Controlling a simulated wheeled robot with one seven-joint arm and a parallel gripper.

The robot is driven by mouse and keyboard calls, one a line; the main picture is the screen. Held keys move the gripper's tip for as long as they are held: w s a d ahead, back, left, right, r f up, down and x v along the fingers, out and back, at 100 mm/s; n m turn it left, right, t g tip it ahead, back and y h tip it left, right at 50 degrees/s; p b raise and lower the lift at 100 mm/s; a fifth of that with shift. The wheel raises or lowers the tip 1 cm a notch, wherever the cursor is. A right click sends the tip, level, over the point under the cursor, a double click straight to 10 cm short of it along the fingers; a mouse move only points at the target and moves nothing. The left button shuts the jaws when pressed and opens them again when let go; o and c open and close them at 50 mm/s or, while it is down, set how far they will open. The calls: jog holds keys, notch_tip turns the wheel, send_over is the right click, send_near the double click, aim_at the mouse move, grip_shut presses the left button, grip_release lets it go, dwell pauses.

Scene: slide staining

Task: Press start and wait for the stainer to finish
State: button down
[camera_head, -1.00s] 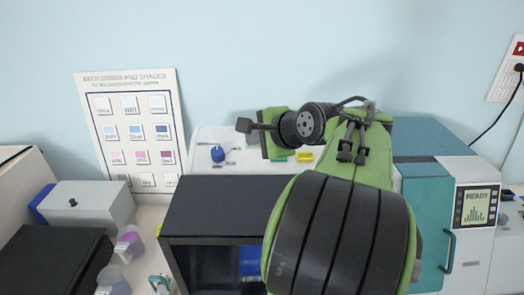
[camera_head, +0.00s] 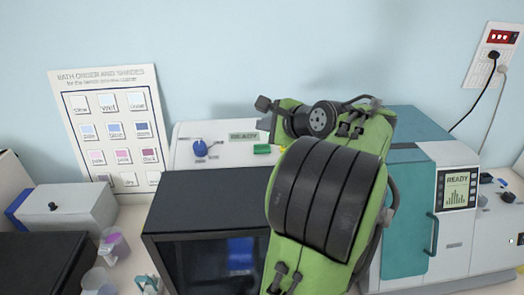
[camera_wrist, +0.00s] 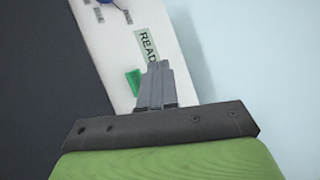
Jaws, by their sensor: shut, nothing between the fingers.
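The stainer has a white sloped control panel (camera_head: 185,155) behind a dark hood (camera_head: 215,198) with a dark front window. The panel carries a blue knob (camera_head: 200,148), a display (camera_head: 243,136) reading READY and a green button (camera_head: 262,149). In the wrist view, my gripper (camera_wrist: 155,66) is shut and empty, with its fingertips over the panel just below the READY display (camera_wrist: 147,44). The green button (camera_wrist: 132,82) is just left of the fingers there. I cannot tell whether the fingers touch the panel. My arm hides the fingertips in the head view.
A teal and white machine (camera_head: 408,195) with its own READY screen stands at right. A poster (camera_head: 110,125) of colour shades leans on the wall. A grey box (camera_head: 65,210) and small cups (camera_head: 113,243) are at left. A wall outlet (camera_head: 492,55) is at upper right.

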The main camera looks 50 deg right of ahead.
jog(key=b, duration=0.3)
send_over(265, 158)
jog(key=f, duration=0.5)
jog(key=shift+s+a, duration=0.3)
jog(key=shift+a, duration=0.05)
jog(key=shift+w+d+f, duration=0.2)
jog(key=shift+f, duration=0.15)
jog(key=shift+f, duration=0.1)
dwell(0.7)
jog(key=shift+w+d+f, duration=0.1)
jog(key=shift+f, duration=0.2)
